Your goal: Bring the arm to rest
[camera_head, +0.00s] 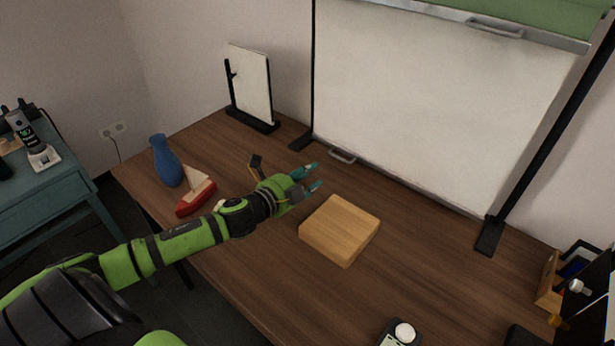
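My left arm reaches in from the lower left, green and black, stretched over the front edge of the brown wooden table (268,292). My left gripper (312,178) has teal fingertips that stand apart with nothing between them. It is above the table, just behind and left of a light wooden block (340,230). My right gripper is not in view.
A blue vase (166,162), a red toy boat (196,196) and a small dark object (256,166) are left of the gripper. A framed white panel (420,105) stands behind; a smaller white board (250,84) is back left. A scale-like device (398,336) lies in front.

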